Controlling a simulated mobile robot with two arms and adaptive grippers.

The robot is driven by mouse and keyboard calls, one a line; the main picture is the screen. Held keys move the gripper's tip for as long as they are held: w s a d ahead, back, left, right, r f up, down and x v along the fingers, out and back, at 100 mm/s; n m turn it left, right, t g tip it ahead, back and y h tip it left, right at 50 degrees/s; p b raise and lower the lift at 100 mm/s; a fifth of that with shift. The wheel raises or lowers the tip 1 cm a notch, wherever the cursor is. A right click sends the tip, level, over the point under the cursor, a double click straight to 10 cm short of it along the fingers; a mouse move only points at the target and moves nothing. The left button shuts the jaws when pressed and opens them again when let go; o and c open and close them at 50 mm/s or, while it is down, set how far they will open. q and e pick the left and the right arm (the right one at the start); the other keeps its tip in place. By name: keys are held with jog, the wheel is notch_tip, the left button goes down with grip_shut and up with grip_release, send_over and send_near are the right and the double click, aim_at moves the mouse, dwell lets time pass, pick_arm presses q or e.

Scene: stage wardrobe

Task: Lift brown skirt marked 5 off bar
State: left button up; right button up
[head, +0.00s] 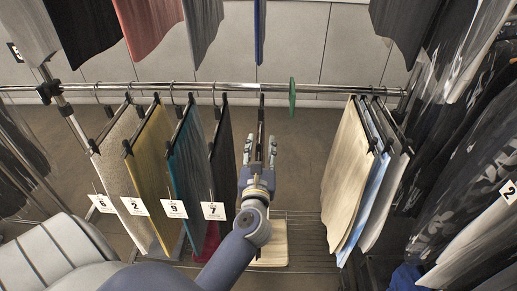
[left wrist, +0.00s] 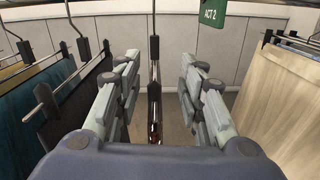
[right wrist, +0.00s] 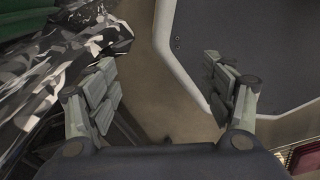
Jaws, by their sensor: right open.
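My left gripper (head: 259,145) is raised below the bar (head: 230,86), fingers pointing away from me. In the left wrist view its fingers (left wrist: 157,95) are apart, on either side of a hanger (left wrist: 154,55) seen edge-on; they do not visibly touch it. Something narrow and dark with a reddish-brown lower part (left wrist: 155,128) hangs from it; I cannot tell if this is the brown skirt, and no tag reading 5 shows on it. My right gripper (right wrist: 165,95) is open and empty, seen only in the right wrist view.
Teal (head: 188,165), mustard (head: 152,165) and pale grey (head: 120,170) skirts hang further left. A green ACT 2 divider (head: 292,98) and cream skirt (head: 345,170) are to the right. Camouflage clothing (right wrist: 75,50) lies beside my right gripper. Open floor separates the gripper and cream skirt.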

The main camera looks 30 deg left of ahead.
aim_at(261, 116)
pick_arm(q)
jog(key=shift+a+f+n+g, duration=0.2)
jog(key=shift+a+n+g, duration=0.2)
jog(key=shift+n, duration=0.2)
jog(key=shift+w+a, duration=0.1)
jog(key=shift+w, duration=0.15)
jog(key=x, duration=1.3)
jog(key=shift+w+a+r+b, duration=0.15)
jog(key=shift+a+r+b, duration=0.05)
jog(key=shift+r+b, duration=0.1)
jog(key=shift+w+a+f, duration=0.1)
jog(key=shift+w+a, duration=0.25)
jog(key=shift+w, duration=0.25)
pick_arm(e)
jog(key=shift+w+d+f, duration=0.1)
jog(key=shift+w+f, duration=0.15)
jog(key=shift+f, duration=0.1)
pick_arm(q)
jog(key=shift+f, duration=0.1)
jog(key=shift+c, duration=0.6)
jog(key=shift+f, duration=0.1)
grip_shut()
pick_arm(e)
jog(key=shift+d, duration=0.15)
